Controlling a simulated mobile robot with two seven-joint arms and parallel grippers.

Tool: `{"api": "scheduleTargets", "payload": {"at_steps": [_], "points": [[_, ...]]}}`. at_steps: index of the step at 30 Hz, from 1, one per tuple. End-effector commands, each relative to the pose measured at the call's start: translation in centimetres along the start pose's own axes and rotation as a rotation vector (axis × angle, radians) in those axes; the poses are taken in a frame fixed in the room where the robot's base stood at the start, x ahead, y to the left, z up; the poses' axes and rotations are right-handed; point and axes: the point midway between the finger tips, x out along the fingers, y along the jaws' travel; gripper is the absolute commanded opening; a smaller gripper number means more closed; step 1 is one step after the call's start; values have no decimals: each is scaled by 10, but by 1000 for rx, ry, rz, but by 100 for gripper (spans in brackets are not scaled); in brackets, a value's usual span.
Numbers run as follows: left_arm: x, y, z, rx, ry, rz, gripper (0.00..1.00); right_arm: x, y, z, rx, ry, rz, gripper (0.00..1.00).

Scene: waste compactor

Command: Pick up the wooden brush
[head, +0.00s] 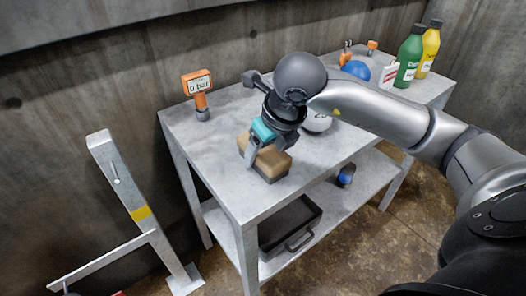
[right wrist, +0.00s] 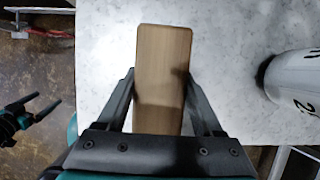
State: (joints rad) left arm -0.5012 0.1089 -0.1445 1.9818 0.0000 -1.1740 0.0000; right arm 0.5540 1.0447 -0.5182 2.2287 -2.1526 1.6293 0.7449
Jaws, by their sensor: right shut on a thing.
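The wooden brush (head: 270,159) is a light brown block with a dark underside, near the front edge of the table (head: 200,140) in the head view. My right gripper (head: 258,148) comes down on it from above and is shut on its sides. In the right wrist view the brush (right wrist: 162,75) lies lengthwise between the two fingers of my right gripper (right wrist: 161,88), one against each long side. The brush appears to be on or very close to the tabletop.
A white round object (right wrist: 295,78) lies right of the brush. A dark tray (head: 290,222) sits on the lower shelf.

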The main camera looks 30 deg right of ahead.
Motion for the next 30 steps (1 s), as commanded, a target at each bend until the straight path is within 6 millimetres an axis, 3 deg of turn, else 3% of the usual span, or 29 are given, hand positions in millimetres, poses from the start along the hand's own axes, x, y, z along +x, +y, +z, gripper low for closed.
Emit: {"api": "scheduleTargets", "payload": {"at_steps": [5, 8, 20, 30], "points": [[-8, 0, -2, 0, 0, 0, 98, -6, 0, 3, 0, -1, 0, 0], [-2, 0, 3, 1, -14, 1, 98, -15, 0, 7, 0, -4, 0, 0], [41, -2, 49, 7, -89, -1, 98, -88, 0, 38, 1, -6, 0, 0], [70, -16, 84, 17, -95, -20, 98, -140, 0, 59, 0, -6, 1, 0]]}}
